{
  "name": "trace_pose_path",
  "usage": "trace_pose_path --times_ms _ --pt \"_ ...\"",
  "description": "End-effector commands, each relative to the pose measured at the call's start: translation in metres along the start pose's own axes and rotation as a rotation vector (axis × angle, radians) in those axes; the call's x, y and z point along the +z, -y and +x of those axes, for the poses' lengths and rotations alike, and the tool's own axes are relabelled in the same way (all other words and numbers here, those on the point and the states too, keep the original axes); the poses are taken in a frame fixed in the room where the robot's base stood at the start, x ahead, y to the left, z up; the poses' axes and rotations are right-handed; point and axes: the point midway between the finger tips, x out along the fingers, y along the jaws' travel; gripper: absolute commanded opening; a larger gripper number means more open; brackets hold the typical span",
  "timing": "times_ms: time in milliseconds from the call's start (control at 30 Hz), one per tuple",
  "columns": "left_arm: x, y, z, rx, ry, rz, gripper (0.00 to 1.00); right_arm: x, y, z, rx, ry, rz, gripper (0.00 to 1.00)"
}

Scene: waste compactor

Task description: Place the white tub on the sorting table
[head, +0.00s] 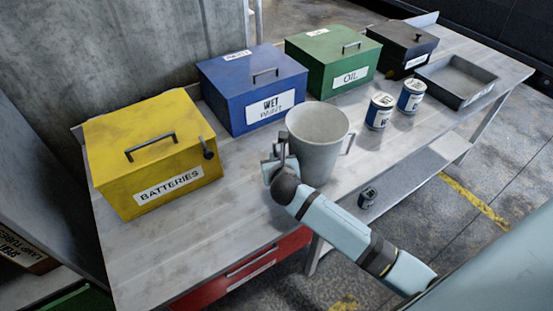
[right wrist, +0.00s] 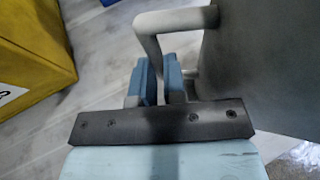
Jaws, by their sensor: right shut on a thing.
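The white tub (head: 322,150) is upright over the front part of the sorting table (head: 145,255), in front of the blue and green boxes. It is open at the top and looks empty, with a handle on each side. My right gripper (head: 279,165) is at its left handle. In the right wrist view my right gripper's blue fingers (right wrist: 160,78) are shut on that handle (right wrist: 150,25), with the tub wall (right wrist: 265,65) close on the right. My arm hides part of the tub's base, so I cannot tell whether it touches the tabletop. My left gripper is out of view.
Behind stand a yellow batteries box (head: 110,150), a blue box (head: 228,85), a green oil box (head: 310,55) and a black box (head: 398,40). Two cans (head: 379,112) and a grey tray (head: 480,88) are on the right. Another can (head: 368,197) sits lower. The front left tabletop is clear.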

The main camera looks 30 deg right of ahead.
Motion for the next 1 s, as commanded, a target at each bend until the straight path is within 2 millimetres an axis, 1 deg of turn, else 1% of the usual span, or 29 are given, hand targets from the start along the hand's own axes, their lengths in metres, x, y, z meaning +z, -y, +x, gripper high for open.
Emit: trace_pose_path --times_ms 100,133,233,567,633,767,1000 --pt "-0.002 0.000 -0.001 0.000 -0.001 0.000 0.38 -0.002 0.000 0.001 0.000 0.000 -0.001 0.00" --pt "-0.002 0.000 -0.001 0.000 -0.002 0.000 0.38 -0.002 0.000 0.001 0.000 0.000 0.001 0.14" --pt "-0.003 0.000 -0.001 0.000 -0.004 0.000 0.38 -0.002 0.000 0.001 0.000 0.000 0.001 0.37" --pt "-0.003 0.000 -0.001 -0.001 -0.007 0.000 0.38 0.000 0.000 0.000 0.000 0.001 0.001 0.37" --pt "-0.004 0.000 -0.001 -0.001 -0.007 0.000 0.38 0.000 0.000 -0.006 0.001 0.000 -0.001 0.37" --pt "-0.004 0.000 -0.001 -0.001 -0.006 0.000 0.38 0.000 0.000 -0.029 0.002 0.000 0.000 0.37" --pt "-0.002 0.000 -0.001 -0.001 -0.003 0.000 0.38 0.000 0.000 -0.081 0.002 -0.001 0.001 0.37"
